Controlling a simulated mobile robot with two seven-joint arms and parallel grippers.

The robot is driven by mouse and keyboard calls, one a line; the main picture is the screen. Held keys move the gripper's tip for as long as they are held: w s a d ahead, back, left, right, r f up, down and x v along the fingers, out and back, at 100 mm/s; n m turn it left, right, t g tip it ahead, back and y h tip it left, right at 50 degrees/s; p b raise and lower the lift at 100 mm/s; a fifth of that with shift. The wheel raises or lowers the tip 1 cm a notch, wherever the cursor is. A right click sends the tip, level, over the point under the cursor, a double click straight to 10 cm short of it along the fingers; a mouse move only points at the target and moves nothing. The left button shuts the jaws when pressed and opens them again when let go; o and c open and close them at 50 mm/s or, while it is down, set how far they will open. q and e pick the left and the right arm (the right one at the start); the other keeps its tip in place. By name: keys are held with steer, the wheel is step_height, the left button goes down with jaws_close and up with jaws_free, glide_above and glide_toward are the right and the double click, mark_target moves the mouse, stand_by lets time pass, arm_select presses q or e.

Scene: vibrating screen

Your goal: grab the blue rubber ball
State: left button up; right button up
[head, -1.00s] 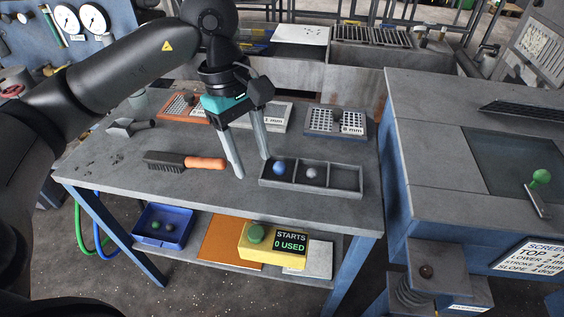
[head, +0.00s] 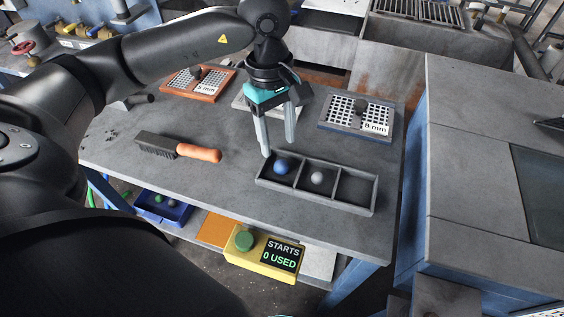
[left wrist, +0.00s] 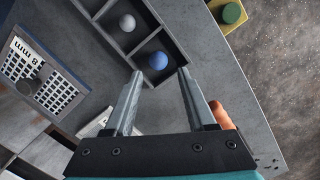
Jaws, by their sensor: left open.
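The blue rubber ball (head: 281,167) sits in the left compartment of a grey three-part tray (head: 345,207) on the workbench. It also shows in the left wrist view (left wrist: 158,61), ahead of the fingertips and roughly between their lines. My left gripper (head: 278,152) is open and empty, its fingers pointing down at the tray's back edge by the ball. In the left wrist view its two fingers (left wrist: 160,72) stand apart. A grey ball (head: 317,178) lies in the middle compartment. The right compartment is empty. My right gripper is not seen.
A brush with an orange handle (head: 199,153) lies left of the tray. Screen panels, one orange (head: 172,84) and one marked 8 mm (head: 337,127), lie behind. A yellow starts box (head: 270,270) and a blue bin (head: 184,217) are on the lower shelf.

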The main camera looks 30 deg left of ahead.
mark_target(281, 162)
arm_select(q)
steer(key=f, duration=0.5)
steer(key=f+b, duration=0.1)
steer(key=f, duration=0.1)
steer(key=shift+w+d+f, duration=0.1)
steer(key=shift+d+f, duration=0.1)
steer(key=shift+d, duration=0.1)
jaws_close()
